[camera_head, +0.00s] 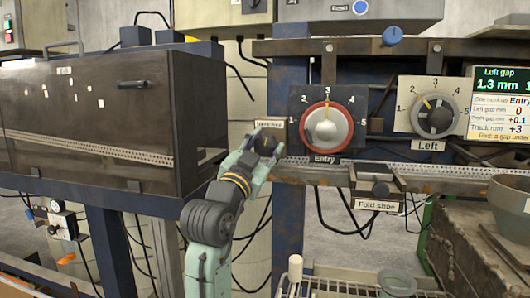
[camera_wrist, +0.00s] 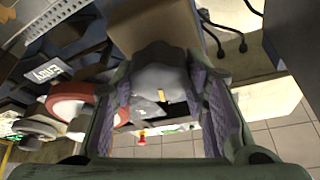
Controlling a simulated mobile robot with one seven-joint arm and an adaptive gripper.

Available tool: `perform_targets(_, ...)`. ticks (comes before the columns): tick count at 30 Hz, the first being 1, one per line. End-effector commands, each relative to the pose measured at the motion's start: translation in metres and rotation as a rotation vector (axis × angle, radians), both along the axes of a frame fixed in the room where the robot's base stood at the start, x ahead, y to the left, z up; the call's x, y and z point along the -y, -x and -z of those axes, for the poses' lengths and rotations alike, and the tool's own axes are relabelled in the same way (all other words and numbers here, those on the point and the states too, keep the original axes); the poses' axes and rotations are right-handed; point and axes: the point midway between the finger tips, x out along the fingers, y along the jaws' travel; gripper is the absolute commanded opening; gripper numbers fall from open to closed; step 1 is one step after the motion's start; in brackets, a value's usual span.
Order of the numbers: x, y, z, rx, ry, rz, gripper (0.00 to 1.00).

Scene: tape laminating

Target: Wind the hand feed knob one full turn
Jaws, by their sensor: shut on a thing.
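The hand feed knob (camera_head: 265,143) is a dark round knob below a small tan label plate (camera_head: 270,123), left of the Entry dial. My gripper (camera_head: 262,152) reaches up to it, with one green finger on each side. In the wrist view the knob (camera_wrist: 160,78) is grey with a yellow pointer mark and sits between the purple-lined pads. My gripper is shut on it. The fingers hide part of the knob in the head view.
The red-ringed Entry dial (camera_head: 327,127) is close on the right, with the Left dial (camera_head: 434,117) beyond. A dark oven-like box (camera_head: 90,125) stands on the left. The Fold shoe bracket (camera_head: 378,188) juts out at lower right.

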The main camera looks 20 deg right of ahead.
Motion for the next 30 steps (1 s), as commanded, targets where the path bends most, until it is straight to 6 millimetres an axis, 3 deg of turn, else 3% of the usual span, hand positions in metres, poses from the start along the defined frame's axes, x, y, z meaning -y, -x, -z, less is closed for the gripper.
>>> perform_targets(30, 0.0000, 0.0005, -0.0013, 0.541, -0.803, 0.000, 0.13)
